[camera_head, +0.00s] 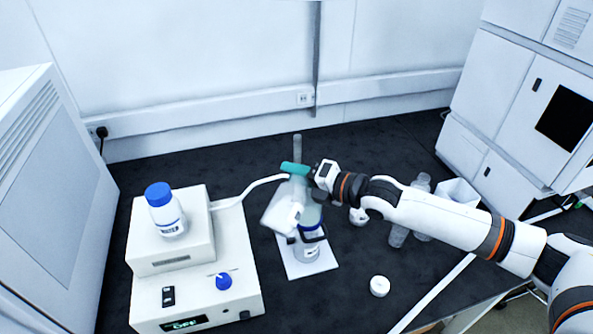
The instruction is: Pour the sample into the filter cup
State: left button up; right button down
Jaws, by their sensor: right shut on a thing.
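My right gripper (300,205) comes in from the right and is shut on a pale, translucent sample container (276,208). The container is tilted, its lower end toward the filter cup. The filter cup (312,213) is a greyish clear vessel, partly hidden by the gripper and arm. It stands above a blue clamp (312,228) and a clear flask (306,251) on a white base plate (318,265). I cannot tell whether liquid is flowing. My left gripper is not in view.
A white pump unit (238,262) with a blue knob stands at left, carrying a blue-capped bottle (167,212). A white hose (243,192) runs toward the filter stand. A white cap (379,286) lies on the dark bench (352,300). Clear vessels (397,236) stand behind my arm.

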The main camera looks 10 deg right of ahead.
dwell(0.4)
jog(key=shift+w+f+m, duration=0.1)
jog(key=shift+f+m, duration=0.4)
jog(key=shift+w+d+f+m+g+b, duration=0.2)
jog(key=shift+f+m+g+b, duration=0.1)
jog(key=shift+f+m, duration=0.25)
jog(key=shift+s, duration=0.1)
jog(key=shift+f+m+y+b, duration=0.3)
jog(key=shift+f+m, duration=0.05)
jog(key=shift+f, duration=0.2)
dwell(0.4)
jog(key=shift+w+d+f+m, duration=0.1)
jog(key=shift+w+f+m, duration=0.1)
jog(key=shift+f+m, duration=0.1)
